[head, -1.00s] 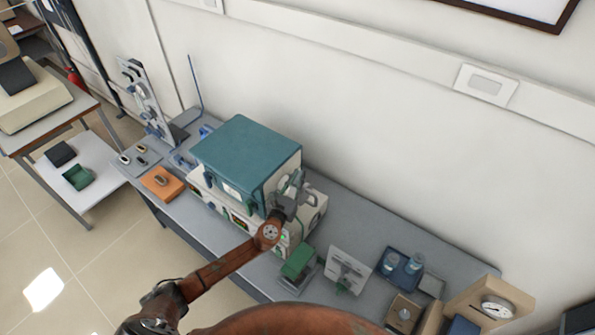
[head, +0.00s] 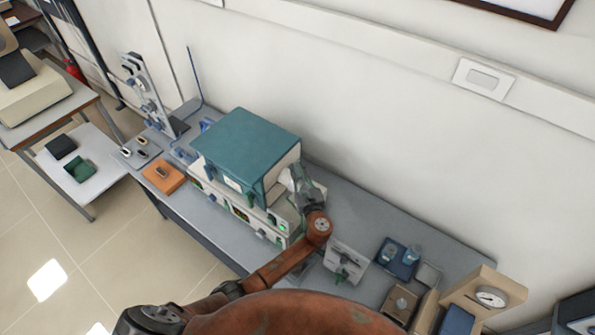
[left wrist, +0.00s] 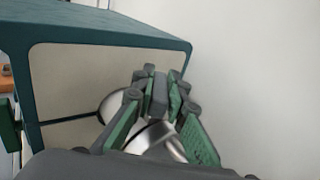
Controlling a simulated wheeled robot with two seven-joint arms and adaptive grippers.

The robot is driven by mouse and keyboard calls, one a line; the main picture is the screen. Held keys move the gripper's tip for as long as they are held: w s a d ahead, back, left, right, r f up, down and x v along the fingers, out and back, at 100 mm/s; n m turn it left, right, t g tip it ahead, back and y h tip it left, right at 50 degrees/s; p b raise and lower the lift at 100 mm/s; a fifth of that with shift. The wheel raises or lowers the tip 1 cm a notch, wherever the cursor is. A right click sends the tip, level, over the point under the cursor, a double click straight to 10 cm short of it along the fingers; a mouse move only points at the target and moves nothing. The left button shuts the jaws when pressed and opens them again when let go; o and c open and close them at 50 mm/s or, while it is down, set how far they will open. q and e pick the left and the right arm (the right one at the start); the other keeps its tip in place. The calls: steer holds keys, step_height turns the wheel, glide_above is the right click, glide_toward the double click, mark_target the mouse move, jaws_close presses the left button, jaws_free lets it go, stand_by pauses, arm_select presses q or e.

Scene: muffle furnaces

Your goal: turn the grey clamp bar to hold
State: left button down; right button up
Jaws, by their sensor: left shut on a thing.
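A muffle furnace with a teal casing (head: 245,145) stands on the grey bench against the wall. My left gripper (head: 298,176) is at the furnace's right side. In the left wrist view my left gripper (left wrist: 158,92), with green-padded fingers, is shut on a grey bar (left wrist: 159,97), the clamp bar, beside the pale side panel (left wrist: 75,85). A shiny round metal part (left wrist: 115,103) shows behind the fingers. In the head view the bar is too small and covered to make out. My right gripper is in neither view.
A lower unit with a green light (head: 283,227) sits under the furnace. A white plate on a stand (head: 346,260), a blue tray (head: 398,262) and a wooden box with a dial (head: 490,297) stand to the right. An orange block (head: 164,176) lies left. Bare bench lies behind the plate.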

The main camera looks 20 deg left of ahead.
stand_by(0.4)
arm_select(q)
steer(key=c, duration=1.9)
jaws_free()
steer(key=shift+c, duration=0.2)
steer(key=v, duration=1.2)
